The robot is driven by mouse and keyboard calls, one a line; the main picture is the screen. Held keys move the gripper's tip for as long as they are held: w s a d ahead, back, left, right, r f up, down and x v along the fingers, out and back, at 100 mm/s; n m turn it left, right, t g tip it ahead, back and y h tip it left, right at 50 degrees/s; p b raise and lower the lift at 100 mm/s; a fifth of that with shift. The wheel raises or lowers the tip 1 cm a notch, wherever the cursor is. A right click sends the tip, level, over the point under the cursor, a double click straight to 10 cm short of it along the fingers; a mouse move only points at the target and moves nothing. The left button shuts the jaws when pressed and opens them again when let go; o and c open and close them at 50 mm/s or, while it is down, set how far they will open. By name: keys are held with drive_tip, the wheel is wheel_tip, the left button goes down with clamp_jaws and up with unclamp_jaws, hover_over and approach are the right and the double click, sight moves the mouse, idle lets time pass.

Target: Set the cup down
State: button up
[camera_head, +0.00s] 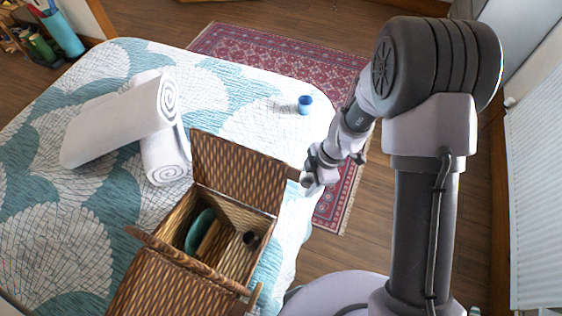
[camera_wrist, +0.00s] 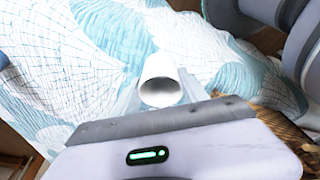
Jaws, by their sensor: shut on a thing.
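A white cup (camera_wrist: 160,92) sits between the two fingers of my gripper (camera_wrist: 158,88) in the wrist view, its grey-shaded open mouth facing the camera. The gripper is shut on it. In the head view my gripper (camera_head: 308,179) is beside the bed's right edge, near the basket's raised lid; the cup is hard to make out there. I cannot tell whether the cup touches the bedspread.
The bed (camera_head: 250,80) has a teal and white patterned cover, with clear room around the blue cup. An open wicker basket (camera_head: 238,155) holds a green item and dark things. Rolled white towels (camera_head: 115,125) lie left. A red rug (camera_head: 285,55) covers part of the floor.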

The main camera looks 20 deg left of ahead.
drive_tip(key=shift+n, duration=0.3)
drive_tip(key=w+a, duration=0.3)
drive_tip(key=w+a+f+b, duration=0.1)
drive_tip(key=w+a, duration=0.3)
drive_tip(key=w+a+f+b, duration=0.1)
drive_tip(key=w+a, duration=0.2)
drive_tip(key=a, duration=0.1)
drive_tip(key=shift+w+a+f, duration=0.1)
drive_tip(key=shift+w+a, duration=0.15)
drive_tip(key=shift+w, duration=0.05)
drive_tip(key=shift+w+a+f+b, duration=0.15)
drive_tip(key=shift+w+f+b, duration=0.05)
drive_tip(key=shift+b, duration=0.2)
drive_tip(key=shift+f+b, duration=0.75)
drive_tip(key=shift+f, duration=0.65)
drive_tip(key=shift+f, duration=0.2)
drive_tip(key=o, duration=1.4)
